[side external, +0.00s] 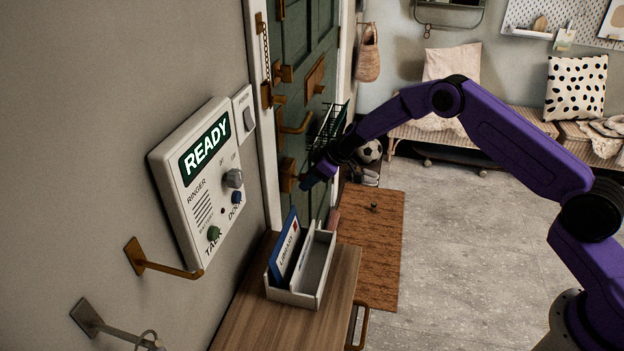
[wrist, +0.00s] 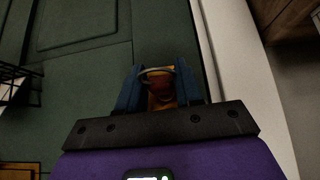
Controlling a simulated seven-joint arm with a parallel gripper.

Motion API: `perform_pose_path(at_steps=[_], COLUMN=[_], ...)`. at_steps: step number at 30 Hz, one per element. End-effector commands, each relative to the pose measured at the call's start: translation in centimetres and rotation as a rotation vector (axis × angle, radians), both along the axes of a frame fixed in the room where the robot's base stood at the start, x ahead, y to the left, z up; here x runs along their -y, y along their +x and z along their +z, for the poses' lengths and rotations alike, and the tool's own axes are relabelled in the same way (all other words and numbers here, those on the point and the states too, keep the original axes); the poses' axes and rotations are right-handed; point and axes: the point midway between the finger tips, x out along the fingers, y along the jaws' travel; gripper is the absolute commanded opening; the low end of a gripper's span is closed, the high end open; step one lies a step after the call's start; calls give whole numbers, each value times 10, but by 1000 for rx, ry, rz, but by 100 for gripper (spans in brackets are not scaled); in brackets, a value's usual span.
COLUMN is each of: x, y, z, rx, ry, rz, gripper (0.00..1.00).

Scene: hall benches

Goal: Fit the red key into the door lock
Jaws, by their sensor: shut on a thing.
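The green door (side external: 296,40) stands at the centre left in the side view. A brass lock (side external: 288,170) sits low on its edge, below the brass handle (side external: 297,124). My gripper (side external: 306,183) is close beside this lock. In the wrist view my gripper (wrist: 158,90) has its two blue fingers closed around a reddish key (wrist: 160,86), with a ring-like curve at its top. Brass-orange metal shows around and behind the key. The key is hidden in the side view, and I cannot tell whether its tip touches or enters the lock.
A wooden table (side external: 252,318) holds a letter rack (side external: 313,276) below my gripper. A wire basket (side external: 326,128) hangs on the door. Open floor lies to the right.

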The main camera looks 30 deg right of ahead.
Motion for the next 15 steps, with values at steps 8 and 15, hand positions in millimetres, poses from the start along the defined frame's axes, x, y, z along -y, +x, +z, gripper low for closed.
perform_pose_path(at_steps=[8, 15], x=[-4, -8], y=[5, 9], z=[0, 1], rx=[1, 2], ry=[1, 1], rz=[-1, -1], gripper=[6, 6])
